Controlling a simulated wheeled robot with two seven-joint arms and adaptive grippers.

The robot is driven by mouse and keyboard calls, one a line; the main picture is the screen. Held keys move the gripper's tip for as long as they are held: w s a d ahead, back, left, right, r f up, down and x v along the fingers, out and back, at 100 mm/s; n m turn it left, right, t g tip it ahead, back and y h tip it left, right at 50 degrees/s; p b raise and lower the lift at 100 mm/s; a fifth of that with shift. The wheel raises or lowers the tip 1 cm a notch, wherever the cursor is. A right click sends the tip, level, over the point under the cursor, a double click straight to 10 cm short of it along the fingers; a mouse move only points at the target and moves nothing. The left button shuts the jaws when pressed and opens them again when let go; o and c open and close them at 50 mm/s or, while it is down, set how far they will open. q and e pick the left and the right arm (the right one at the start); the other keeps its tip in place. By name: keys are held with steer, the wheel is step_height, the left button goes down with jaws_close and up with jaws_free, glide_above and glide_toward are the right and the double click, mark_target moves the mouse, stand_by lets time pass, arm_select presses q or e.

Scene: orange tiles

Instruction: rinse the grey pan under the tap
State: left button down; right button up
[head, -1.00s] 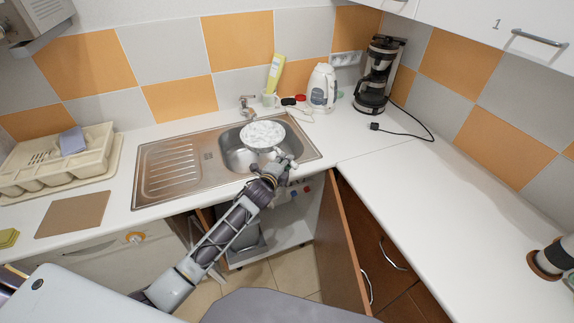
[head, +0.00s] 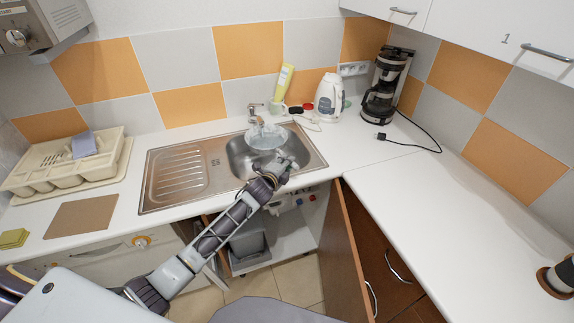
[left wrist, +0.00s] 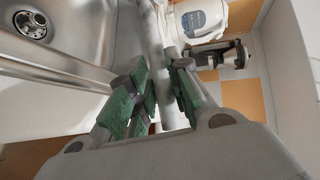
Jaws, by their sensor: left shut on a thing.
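The grey pan (head: 265,137) is over the sink bowl (head: 241,164), directly below and in front of the tap (head: 254,108). Its round inside looks pale and bluish, and I cannot tell for sure whether water runs into it. My left gripper (head: 290,163) reaches over the front of the sink and is shut on the pan's near side, where the handle is. In the left wrist view, the green-padded fingers (left wrist: 157,92) close around a grey bar. The sink's drain (left wrist: 31,25) shows at the top left there. My right gripper is not in view.
A ribbed drainer (head: 180,167) lies left of the bowl. A white kettle (head: 328,98), a coffee maker (head: 384,90) and a yellow bottle (head: 284,80) stand behind. A cabinet door (head: 349,240) hangs open below. The right counter (head: 440,190) is mostly clear.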

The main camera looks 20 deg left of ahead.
arm_select(q)
steer(key=shift+s+d+r, duration=0.1)
steer(key=shift+s, duration=0.05)
stand_by(0.4)
steer(key=s+d+p, duration=0.3)
steer(key=s+d, duration=0.1)
steer(key=s, duration=0.9)
steer(key=shift+d, duration=0.2)
stand_by(1.0)
steer(key=shift+w, duration=0.1)
